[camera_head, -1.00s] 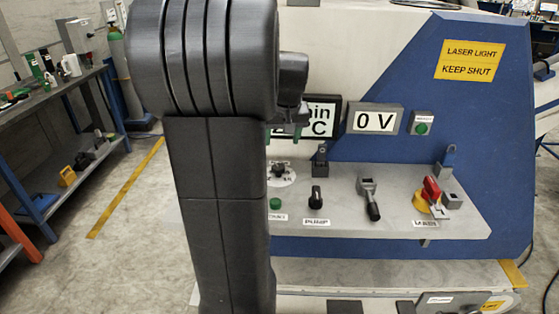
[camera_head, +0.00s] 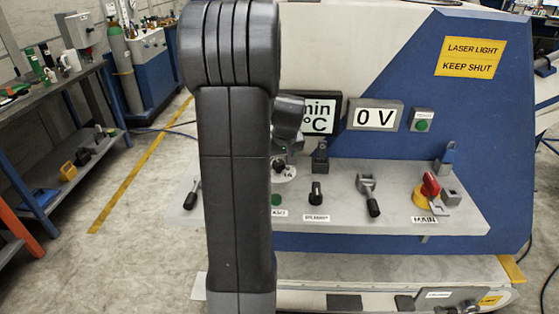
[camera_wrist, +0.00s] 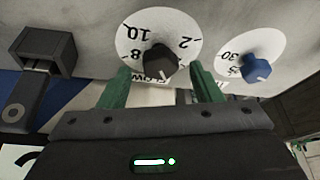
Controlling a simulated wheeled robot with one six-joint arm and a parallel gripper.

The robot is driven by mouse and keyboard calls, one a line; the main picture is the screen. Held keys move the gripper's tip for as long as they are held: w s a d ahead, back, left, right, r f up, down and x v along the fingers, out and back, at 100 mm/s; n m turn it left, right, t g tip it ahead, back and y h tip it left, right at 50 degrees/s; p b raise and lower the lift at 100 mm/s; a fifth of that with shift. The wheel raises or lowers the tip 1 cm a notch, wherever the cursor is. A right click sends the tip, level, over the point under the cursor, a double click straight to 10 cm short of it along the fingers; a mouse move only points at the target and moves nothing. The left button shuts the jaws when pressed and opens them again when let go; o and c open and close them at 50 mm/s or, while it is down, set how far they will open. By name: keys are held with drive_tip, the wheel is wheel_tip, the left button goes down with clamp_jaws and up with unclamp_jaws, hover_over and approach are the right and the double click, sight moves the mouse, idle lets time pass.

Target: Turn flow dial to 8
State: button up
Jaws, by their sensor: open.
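The flow dial is a black knob (camera_wrist: 159,60) on a white numbered disc (camera_wrist: 128,44) in the wrist view. The 10, 8 and 2 show, with part of the flow label below. A light mark on the knob appears to face lower right, away from the 8; the numeral there is hidden. My gripper (camera_wrist: 160,86) is open, its green fingers on either side of the knob's near side. I cannot tell whether they touch it. In the head view the dial's disc (camera_head: 286,174) is partly hidden by my arm, with my gripper (camera_head: 284,156) just above it.
A blue knob (camera_wrist: 256,69) on its own disc sits close right of the flow dial in the wrist view.

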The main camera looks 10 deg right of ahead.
drive_tip(key=shift+w+f, duration=0.25)
drive_tip(key=shift+f, duration=0.4)
drive_tip(key=c, duration=1)
